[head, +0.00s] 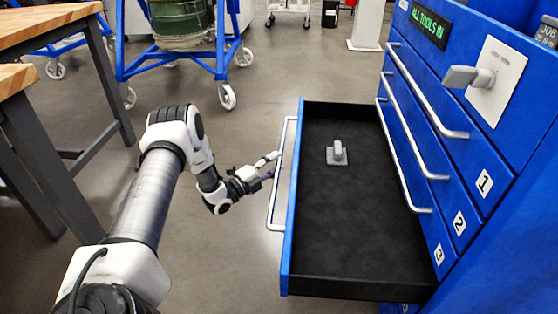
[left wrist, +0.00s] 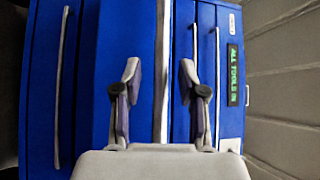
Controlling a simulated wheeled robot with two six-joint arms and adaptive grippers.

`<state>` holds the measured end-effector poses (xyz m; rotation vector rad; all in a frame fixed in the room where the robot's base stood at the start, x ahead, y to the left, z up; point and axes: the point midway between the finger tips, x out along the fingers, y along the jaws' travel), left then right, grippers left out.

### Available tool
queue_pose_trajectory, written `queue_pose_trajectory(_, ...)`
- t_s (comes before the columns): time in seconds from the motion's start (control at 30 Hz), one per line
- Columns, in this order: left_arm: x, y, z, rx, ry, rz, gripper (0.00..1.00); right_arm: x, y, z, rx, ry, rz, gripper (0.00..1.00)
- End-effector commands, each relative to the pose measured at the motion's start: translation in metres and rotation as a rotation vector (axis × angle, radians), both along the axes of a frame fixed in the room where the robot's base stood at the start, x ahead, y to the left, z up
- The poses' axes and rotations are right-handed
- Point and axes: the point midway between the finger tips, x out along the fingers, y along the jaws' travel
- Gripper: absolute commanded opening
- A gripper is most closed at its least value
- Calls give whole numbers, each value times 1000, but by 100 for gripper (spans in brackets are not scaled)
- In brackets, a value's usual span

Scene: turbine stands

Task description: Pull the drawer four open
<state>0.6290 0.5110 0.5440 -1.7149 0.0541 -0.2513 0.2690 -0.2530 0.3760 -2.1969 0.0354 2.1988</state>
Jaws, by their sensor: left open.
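A blue drawer with a black lining (head: 292,210) stands pulled far out of the blue cabinet, below the drawer marked 3. Its own number is not visible. Its long silver handle (head: 272,205) runs along the front. My left gripper (head: 270,165) is at this handle, near its middle, with its fingers open. In the left wrist view the handle (left wrist: 162,70) runs between the two spread fingers of the left gripper (left wrist: 160,85), with gaps on both sides. I cannot tell how deep the handle sits between them. My right gripper is not in view.
A small grey item (head: 338,155) lies in the open drawer. The drawers marked 1, 2 and 3 (head: 438,255) are closed. A wooden-topped table (head: 45,25) stands at left, and a wheeled blue stand (head: 150,62) at the back. The floor before the drawer is clear.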

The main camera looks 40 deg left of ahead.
Motion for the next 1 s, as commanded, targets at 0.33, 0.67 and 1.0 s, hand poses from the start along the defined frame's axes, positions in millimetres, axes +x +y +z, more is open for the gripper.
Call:
queue_pose_trajectory(0.33, -82, 16, -12, -2, 1, 4, 41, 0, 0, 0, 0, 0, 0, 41)
queue_pose_trajectory(0.67, -94, 17, -13, 0, 0, 0, 41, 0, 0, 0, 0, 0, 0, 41)
queue_pose_trajectory(1.0, -94, 17, -13, 0, 0, 0, 41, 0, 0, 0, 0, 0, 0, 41)
